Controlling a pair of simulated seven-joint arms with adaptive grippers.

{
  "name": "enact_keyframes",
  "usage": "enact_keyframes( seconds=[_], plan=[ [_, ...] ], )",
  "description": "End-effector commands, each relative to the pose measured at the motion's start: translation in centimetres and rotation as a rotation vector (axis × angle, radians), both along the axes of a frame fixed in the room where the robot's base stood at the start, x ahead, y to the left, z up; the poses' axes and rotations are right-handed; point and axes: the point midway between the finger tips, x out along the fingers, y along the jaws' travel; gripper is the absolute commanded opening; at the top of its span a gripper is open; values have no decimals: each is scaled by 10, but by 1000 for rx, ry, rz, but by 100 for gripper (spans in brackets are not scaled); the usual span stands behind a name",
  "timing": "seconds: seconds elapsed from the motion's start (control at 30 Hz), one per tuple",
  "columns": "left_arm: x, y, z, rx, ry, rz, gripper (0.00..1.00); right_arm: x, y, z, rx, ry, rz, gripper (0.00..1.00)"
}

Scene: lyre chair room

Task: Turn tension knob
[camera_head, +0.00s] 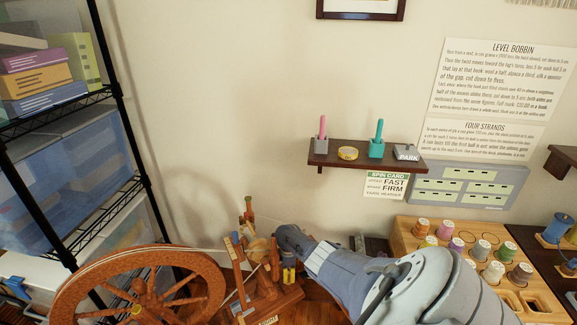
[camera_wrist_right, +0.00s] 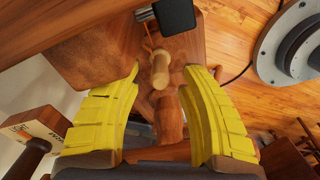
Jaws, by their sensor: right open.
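The spinning wheel stands at the lower left of the head view, with its large spoked wheel (camera_head: 140,290) and its wooden upright frame (camera_head: 262,290). My right gripper (camera_head: 289,272) with yellow fingers is beside that frame and hides part of it. In the right wrist view, my right gripper (camera_wrist_right: 162,76) is open. A small pale turned wooden peg (camera_wrist_right: 159,68), which looks like the tension knob, shows between its fingertips. I see a gap on both sides, and cannot tell its depth. My left gripper is out of view.
A spin card (camera_head: 385,186) reading "FAST" and "FIRM" hangs under a small wall shelf (camera_head: 335,158). A wire rack (camera_head: 75,120) stands at the left. A wooden tray (camera_head: 405,236) with several thread spools is at the right.

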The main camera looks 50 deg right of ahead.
Motion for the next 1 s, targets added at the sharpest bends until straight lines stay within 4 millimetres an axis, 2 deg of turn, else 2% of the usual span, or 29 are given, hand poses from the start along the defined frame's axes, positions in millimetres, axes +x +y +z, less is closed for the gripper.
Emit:
enact_keyframes(
  seconds=[0.27,0.53,1.0],
  plan=[
    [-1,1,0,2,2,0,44,0,0,5,1,-1,1,41],
    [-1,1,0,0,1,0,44,-1,0,24,-1,-1,3,41],
    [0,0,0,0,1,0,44,0,-1,85,-1,-2,1,41]
  ],
)
